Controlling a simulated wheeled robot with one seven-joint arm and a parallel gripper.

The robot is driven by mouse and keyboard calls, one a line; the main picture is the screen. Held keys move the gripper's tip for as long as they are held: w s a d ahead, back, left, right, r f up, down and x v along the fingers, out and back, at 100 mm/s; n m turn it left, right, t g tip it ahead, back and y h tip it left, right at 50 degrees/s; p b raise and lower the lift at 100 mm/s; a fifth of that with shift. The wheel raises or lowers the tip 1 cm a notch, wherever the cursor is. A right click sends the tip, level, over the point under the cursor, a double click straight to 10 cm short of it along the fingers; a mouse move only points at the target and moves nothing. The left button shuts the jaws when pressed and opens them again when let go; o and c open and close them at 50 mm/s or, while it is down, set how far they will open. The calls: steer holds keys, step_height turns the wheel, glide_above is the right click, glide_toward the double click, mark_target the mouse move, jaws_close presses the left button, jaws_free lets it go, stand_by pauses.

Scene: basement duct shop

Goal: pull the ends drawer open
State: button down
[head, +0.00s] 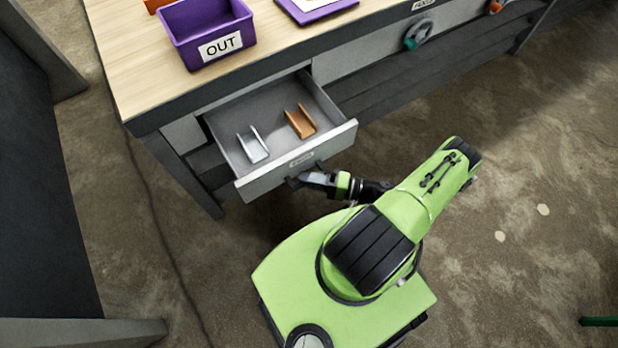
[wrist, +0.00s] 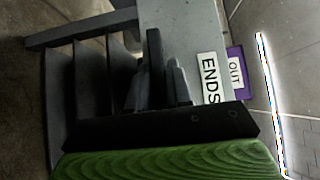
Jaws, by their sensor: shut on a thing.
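The ends drawer (head: 262,110) stands pulled out from under the bench in the head view, its grey inside showing. Its front bears a label, which reads ENDS (wrist: 209,78) in the wrist view. A silver channel piece (head: 253,146) and a copper-coloured one (head: 300,122) lie in the drawer. My gripper (head: 294,182) is at the drawer front, below the label, and is shut on the drawer's handle. In the wrist view my gripper's dark fingers (wrist: 165,75) are against the drawer front beside the label. The handle itself is mostly hidden by the fingers.
A purple bin (head: 207,35) labelled OUT stands on the wooden bench top (head: 135,65), with a purple tray (head: 315,8) to its right. A second drawer front (head: 375,50) to the right is closed.

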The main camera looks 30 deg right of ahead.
steer(key=c, duration=1.1)
jaws_free()
steer(key=b+v, duration=0.1)
steer(key=v, duration=1.4)
steer(key=shift+s+d, duration=0.3)
